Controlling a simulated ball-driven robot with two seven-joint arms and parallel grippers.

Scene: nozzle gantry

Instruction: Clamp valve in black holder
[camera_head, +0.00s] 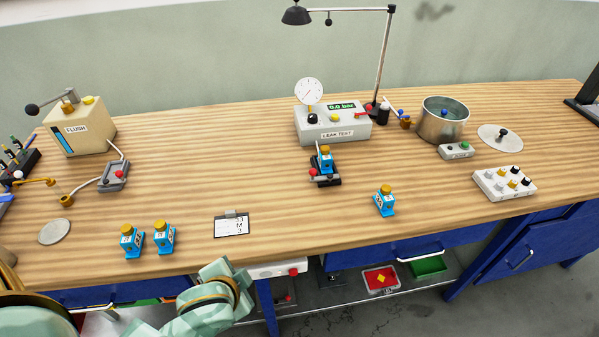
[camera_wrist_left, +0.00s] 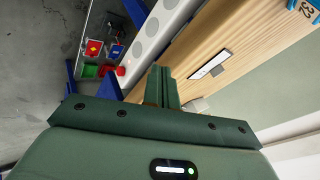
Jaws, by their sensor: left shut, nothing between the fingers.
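A black holder (camera_head: 329,181) with a red knob and a thin upright lever stands in front of the leak tester. A blue valve (camera_head: 325,160) with a gold cap stands at the holder; I cannot tell whether it is clamped. Two similar blue valves (camera_head: 132,242) (camera_head: 164,239) stand at the front left, and another blue valve (camera_head: 385,203) stands right of the holder. My left gripper (camera_wrist_left: 163,86) is shut and empty in the left wrist view, beside the table's front edge. The head view shows part of my arm at bottom left. My right gripper is not in view.
The leak tester (camera_head: 332,124) stands behind the holder, with a lamp behind it. A clipboard (camera_head: 231,225) lies near the front edge. The flush unit (camera_head: 80,127) and a grey holder (camera_head: 113,177) are left; a metal pot (camera_head: 442,122) is right.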

